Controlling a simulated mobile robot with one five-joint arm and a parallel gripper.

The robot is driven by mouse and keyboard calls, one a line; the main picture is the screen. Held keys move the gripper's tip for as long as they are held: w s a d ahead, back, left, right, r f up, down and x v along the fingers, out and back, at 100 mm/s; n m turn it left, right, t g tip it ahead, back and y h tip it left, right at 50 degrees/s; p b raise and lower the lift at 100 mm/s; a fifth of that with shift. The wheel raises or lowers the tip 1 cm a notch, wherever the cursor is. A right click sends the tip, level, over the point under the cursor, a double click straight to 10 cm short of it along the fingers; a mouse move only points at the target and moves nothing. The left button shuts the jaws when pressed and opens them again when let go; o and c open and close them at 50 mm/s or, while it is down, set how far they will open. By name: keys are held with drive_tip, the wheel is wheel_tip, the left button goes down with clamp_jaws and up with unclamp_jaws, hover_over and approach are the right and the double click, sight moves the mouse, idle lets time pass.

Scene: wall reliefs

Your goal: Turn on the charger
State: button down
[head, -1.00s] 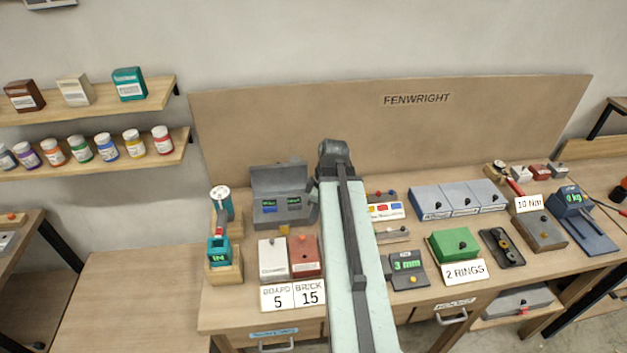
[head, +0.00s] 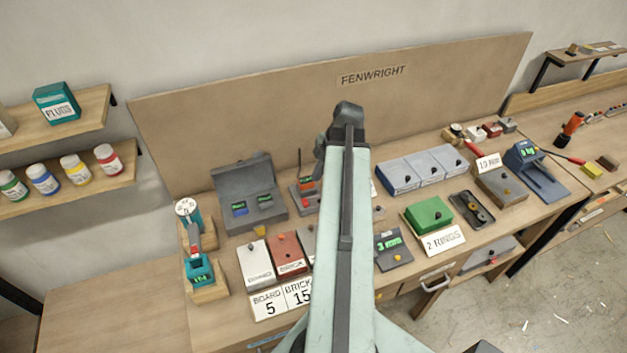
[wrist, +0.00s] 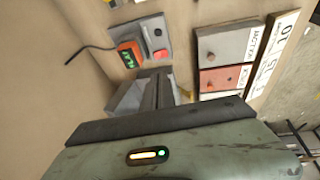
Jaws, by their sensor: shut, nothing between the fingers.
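The charger (wrist: 145,42) is a grey plate on the bench, seen in the wrist view. It carries an orange block with a green-lit display reading what looks like FLAT, a red switch (wrist: 160,57) beside it, and a black cord. In the head view the charger (head: 303,193) stands left of my arm, partly hidden by it. My gripper (wrist: 160,78) is shut and empty, its fingers just below the charger in the wrist picture, near the red switch. I cannot tell whether they touch anything. In the head view my arm's end hides the fingertips.
A grey case (head: 247,195) with two lit displays stands left of the charger. Plates with knobs, including a red one (head: 289,252), lie in front. A green box (head: 428,213) and blue-grey boxes (head: 423,170) stand right of my arm. A backboard (head: 230,115) rises behind.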

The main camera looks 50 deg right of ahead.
drive_tip(key=b, duration=0.8)
hover_over(304, 199)
drive_tip(key=s, duration=0.2)
drive_tip(key=f, duration=0.9)
drive_tip(key=shift+s+d+f, duration=0.1)
drive_tip(key=shift+s+f, duration=0.1)
drive_tip(key=shift+f, duration=0.05)
drive_tip(key=f+b, duration=0.1)
drive_tip(key=w+f+b, duration=0.1)
drive_tip(key=shift+d+b, duration=0.3)
drive_tip(key=shift+d, duration=0.1)
drive_tip(key=shift+w, duration=0.15)
drive_tip(key=shift+w+d+f, duration=0.1)
drive_tip(key=shift+f, duration=0.05)
drive_tip(key=shift+w+d+f+b, duration=0.1)
drive_tip(key=shift+w+f+b, duration=0.1)
drive_tip(key=shift+f+b, duration=0.25)
drive_tip(key=shift+r, duration=0.2)
